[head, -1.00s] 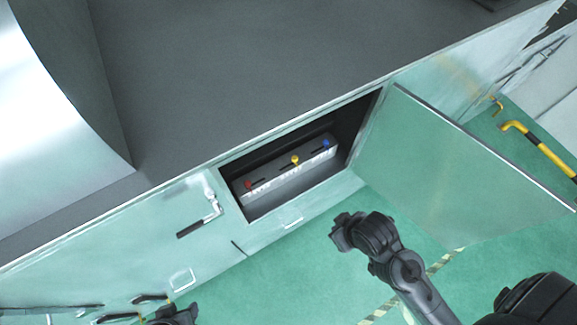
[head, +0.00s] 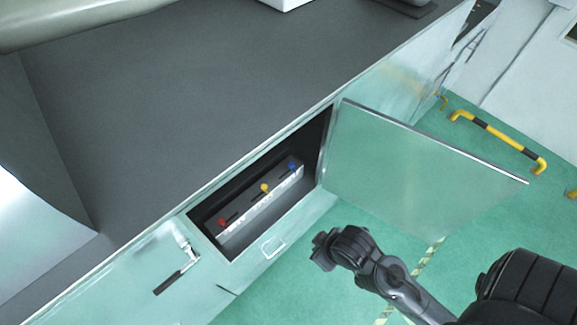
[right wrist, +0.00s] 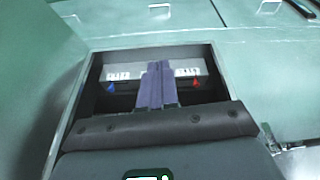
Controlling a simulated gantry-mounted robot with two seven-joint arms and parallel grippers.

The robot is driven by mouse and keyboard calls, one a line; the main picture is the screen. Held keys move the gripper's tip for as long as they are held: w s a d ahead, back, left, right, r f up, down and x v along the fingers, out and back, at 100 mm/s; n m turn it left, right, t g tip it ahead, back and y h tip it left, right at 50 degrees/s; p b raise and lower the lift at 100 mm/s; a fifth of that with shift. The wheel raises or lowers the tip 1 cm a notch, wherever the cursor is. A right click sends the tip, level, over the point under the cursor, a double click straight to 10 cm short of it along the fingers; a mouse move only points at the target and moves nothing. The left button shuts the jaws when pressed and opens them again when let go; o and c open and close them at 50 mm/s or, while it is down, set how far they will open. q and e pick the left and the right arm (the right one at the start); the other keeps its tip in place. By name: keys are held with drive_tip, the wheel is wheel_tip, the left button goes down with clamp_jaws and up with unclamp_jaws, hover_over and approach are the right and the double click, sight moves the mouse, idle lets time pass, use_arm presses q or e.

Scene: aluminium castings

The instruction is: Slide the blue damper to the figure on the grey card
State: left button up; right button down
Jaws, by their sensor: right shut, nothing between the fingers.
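The blue damper knob (head: 292,166) is at the right end of a pale slotted panel (head: 262,204) inside an open cabinet recess. It also shows at the left in the right wrist view (right wrist: 111,87). White scale labels run along the panel; their figures are too small to read. My right gripper (head: 322,251) is outside the recess, in front of it and apart from the knobs. In the right wrist view its fingers (right wrist: 158,75) are shut and empty, pointing at the panel. I cannot make out a grey card. My left gripper is out of view.
A red knob (head: 222,222) and a yellow knob (head: 264,188) share the panel; the fingers hide the yellow one in the wrist view. The cabinet door (head: 415,170) stands open to the right. A latch handle (head: 178,278) is left of the recess. A yellow-black rail (head: 497,137) stands far right.

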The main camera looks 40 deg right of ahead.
drive_tip(key=c, duration=1.8)
unclamp_jaws()
drive_tip(key=shift+o, duration=2.2)
drive_tip(key=shift+w+r, duration=0.15)
drive_tip(key=shift+w, duration=0.2)
drive_tip(key=o, duration=0.4)
drive_tip(key=w+t, duration=0.1)
drive_tip(key=w+m+t, duration=0.1)
drive_tip(key=w, duration=0.1)
drive_tip(key=w+m+t, duration=0.1)
drive_tip(key=w, duration=0.1)
drive_tip(key=shift+d+f, duration=0.2)
drive_tip(key=shift+d, duration=0.1)
drive_tip(key=m+t+h+b, duration=0.5)
drive_tip(key=t+b, duration=0.5)
drive_tip(key=b, duration=2.1)
approach(292, 166)
drive_tip(key=n+h, duration=0.1)
drive_tip(key=b+x, duration=0.1)
drive_tip(key=x, duration=1)
drive_tip(key=shift+w+a+f, duration=0.1)
drive_tip(key=shift+a+f, duration=0.05)
drive_tip(key=shift+a, duration=0.05)
